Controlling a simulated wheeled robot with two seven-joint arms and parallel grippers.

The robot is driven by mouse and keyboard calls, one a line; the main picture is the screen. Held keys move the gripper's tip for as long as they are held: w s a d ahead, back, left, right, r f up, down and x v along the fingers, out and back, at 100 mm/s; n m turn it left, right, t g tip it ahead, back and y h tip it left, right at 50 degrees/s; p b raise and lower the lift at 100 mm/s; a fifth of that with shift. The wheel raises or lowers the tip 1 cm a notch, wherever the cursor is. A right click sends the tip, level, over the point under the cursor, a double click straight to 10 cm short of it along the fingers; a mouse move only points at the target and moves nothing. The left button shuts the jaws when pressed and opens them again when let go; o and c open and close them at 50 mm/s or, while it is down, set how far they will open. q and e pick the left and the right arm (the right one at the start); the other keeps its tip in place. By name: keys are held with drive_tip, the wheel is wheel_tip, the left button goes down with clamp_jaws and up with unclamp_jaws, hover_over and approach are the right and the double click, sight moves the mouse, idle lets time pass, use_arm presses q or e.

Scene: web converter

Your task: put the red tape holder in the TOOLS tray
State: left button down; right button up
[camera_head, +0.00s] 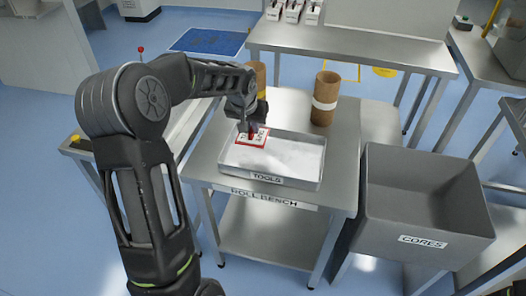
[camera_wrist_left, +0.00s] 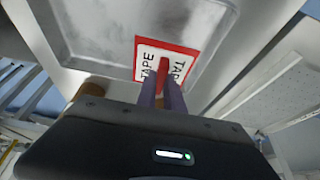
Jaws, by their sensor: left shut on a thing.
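The red tape holder (camera_head: 262,138) has a white face with a red border. It is over the back left part of the TOOLS tray (camera_head: 270,179), a shallow grey metal tray on the bench. My left gripper (camera_head: 251,130) points down and is shut on the holder. In the left wrist view the fingers (camera_wrist_left: 162,92) grip a red upright part of the tape holder (camera_wrist_left: 187,52), with the tray (camera_wrist_left: 85,35) behind it. I cannot tell whether the holder touches the tray floor. My right gripper is not in view.
A brown cardboard core (camera_head: 325,90) with a white band stands behind the tray, and another core (camera_head: 261,75) is partly behind my arm. A large grey CORES bin (camera_head: 421,240) stands to the right. The front of the tray is empty.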

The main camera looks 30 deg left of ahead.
sight(252, 137)
use_arm(q)
drive_tip(key=shift+f, duration=2.3)
drive_tip(key=shift+f+p, duration=0.55)
drive_tip(key=shift+f, duration=1.3)
drive_tip(key=shift+f, duration=0.15)
drive_tip(key=c, duration=1.5)
unclamp_jaws()
drive_tip(key=shift+o, duration=0.2)
drive_tip(key=shift+r, duration=0.35)
drive_tip(key=b+v, duration=0.1)
drive_tip(key=v, duration=1)
drive_tip(key=shift+s+r, duration=0.2)
drive_tip(key=shift+r, duration=0.05)
